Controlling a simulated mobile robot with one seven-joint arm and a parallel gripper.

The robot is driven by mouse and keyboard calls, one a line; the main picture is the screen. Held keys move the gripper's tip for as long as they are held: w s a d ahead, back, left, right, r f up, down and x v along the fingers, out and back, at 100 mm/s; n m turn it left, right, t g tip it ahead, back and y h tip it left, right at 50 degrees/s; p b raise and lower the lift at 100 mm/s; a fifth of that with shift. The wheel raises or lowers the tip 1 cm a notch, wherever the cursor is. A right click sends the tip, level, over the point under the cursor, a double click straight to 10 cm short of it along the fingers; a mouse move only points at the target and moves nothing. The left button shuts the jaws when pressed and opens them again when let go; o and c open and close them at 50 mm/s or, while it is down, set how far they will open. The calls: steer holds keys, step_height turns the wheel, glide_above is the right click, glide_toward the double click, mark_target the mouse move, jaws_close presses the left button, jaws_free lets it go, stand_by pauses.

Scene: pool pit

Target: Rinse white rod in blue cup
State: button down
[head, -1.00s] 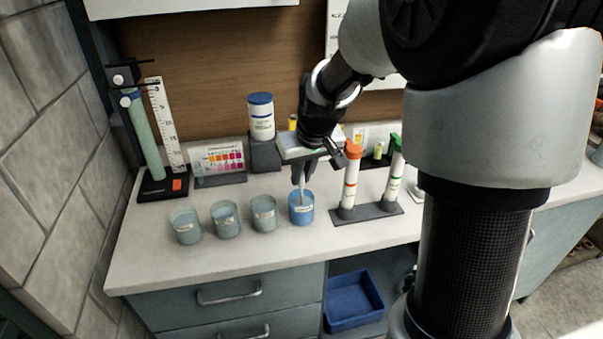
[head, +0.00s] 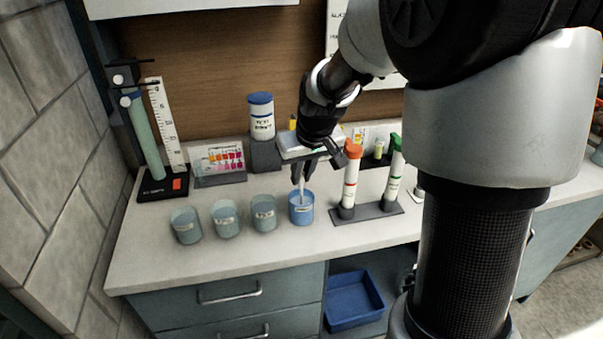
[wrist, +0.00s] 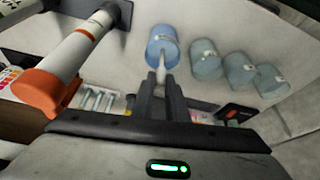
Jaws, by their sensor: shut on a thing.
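The blue cup (head: 301,211) stands upright on the counter at the right end of a row of cups. It also shows in the wrist view (wrist: 161,40). My gripper (head: 302,180) is right above the cup and shut on the white rod (head: 301,190). The rod points down into the cup's mouth, and its lower end is hidden inside. In the wrist view the white rod (wrist: 161,66) runs from between the fingertips (wrist: 161,80) into the blue cup. I cannot tell whether the rod touches the cup's wall or bottom.
Several grey-blue cups (head: 264,213) stand left of the blue cup. Close on the right, a dark rack (head: 372,210) holds an orange-capped tube (head: 350,180) and a green-capped tube (head: 393,172). A white, blue-lidded bottle (head: 262,117) stands behind. The counter's front strip (head: 230,258) is clear.

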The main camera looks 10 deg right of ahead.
stand_by(0.3)
step_height(320, 180, up, 10)
steer(key=p, duration=0.7)
steer(key=shift+r, duration=0.2)
stand_by(0.4)
stand_by(0.5)
